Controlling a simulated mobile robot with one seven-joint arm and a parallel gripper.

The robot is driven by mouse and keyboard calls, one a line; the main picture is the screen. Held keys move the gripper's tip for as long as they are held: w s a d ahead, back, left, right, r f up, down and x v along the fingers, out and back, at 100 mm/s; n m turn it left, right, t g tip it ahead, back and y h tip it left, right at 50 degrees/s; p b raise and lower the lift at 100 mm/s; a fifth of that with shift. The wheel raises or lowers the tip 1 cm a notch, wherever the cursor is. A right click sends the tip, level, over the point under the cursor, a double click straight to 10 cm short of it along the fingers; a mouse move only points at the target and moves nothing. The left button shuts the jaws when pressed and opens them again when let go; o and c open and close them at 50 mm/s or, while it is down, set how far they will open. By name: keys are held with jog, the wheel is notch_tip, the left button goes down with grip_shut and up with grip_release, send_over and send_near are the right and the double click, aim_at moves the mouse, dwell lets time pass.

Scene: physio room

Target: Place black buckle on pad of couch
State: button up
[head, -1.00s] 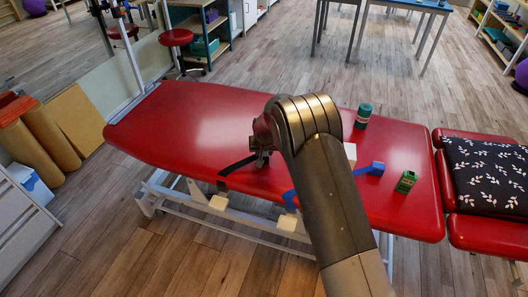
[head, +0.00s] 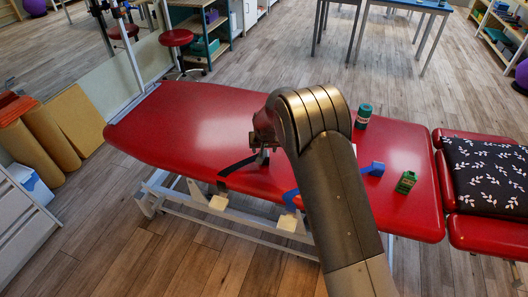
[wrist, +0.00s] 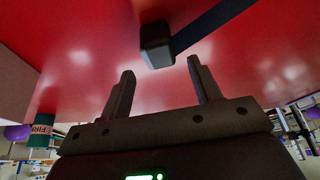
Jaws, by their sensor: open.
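The black buckle (wrist: 157,45) is a small dark block at the end of a black strap (wrist: 215,22). In the wrist view it is just beyond my fingertips, in front of the gap between them. My gripper (wrist: 162,80) is open, with nothing between its fingers. The red couch pad (head: 190,115) fills the background of the wrist view. In the head view the strap (head: 238,164) lies near the pad's front edge, beside my gripper (head: 262,152). My arm partly hides this spot, and I cannot tell whether the buckle touches the pad.
On the pad to the right are a green cylinder (head: 363,116), a blue block (head: 377,168) with a blue strap, and a small green container (head: 406,182). A patterned black cushion (head: 490,175) lies on the right section. The pad's left part is clear.

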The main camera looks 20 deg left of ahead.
jog(key=v, duration=0.8)
jog(key=shift+r, duration=0.3)
jog(key=shift+s, duration=0.1)
jog(key=s+d+r+m, duration=0.1)
jog(key=s+d+r, duration=0.1)
jog(key=d+r, duration=0.9)
jog(key=s+d+r+m, duration=0.1)
jog(key=s+d+r, duration=0.5)
jog(key=d, duration=0.2)
jog(key=s+d+r+m, duration=0.1)
jog(key=s+d+r, duration=0.45)
jog(key=d, duration=0.35)
jog(key=s+d, duration=0.3)
jog(key=s, duration=0.3)
jog(key=s+d+m+t+h, duration=0.1)
jog(key=s+d, duration=0.3)
jog(key=s, duration=0.3)
jog(key=s+d, duration=0.3)
jog(key=s, duration=0.4)
jog(key=shift+d+r+m+h, duration=0.15)
jog(key=shift+d+m+h, duration=0.15)
jog(key=shift+h, duration=0.1)
